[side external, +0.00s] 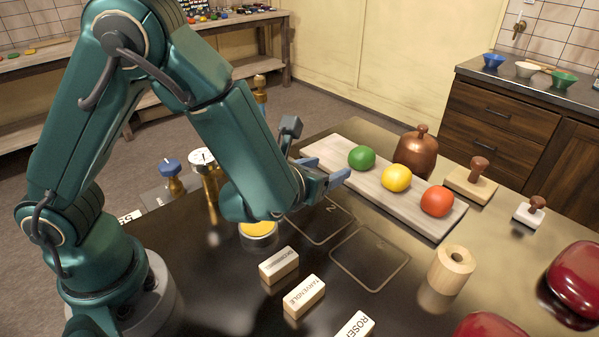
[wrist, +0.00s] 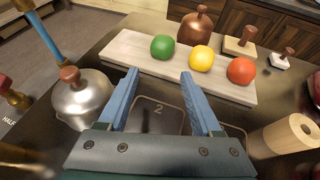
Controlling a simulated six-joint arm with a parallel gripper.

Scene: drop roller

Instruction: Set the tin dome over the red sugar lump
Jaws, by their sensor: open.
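The tin dome (wrist: 82,98), silver with a brown wooden knob, stands on the dark table at the left of the wrist view. In the side view my arm hides it. The red lump (side external: 437,201), round and uncovered, sits at the right end of a pale board (side external: 330,160); it also shows in the wrist view (wrist: 241,70). Green (side external: 362,158) and yellow (side external: 396,178) lumps share the board. My gripper (side external: 326,174) is open and empty, above the table short of the board. In the wrist view its blue fingers (wrist: 160,75) point toward the board, with the dome left of them.
A copper dome (side external: 416,152) stands behind the board, with two wooden-handled stamps (side external: 472,182) (side external: 529,211) to its right. A holed wooden cylinder (side external: 452,270) stands in front. Several lettered blocks (side external: 304,296) lie nearer. Outlined squares (side external: 369,258) on the table are bare.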

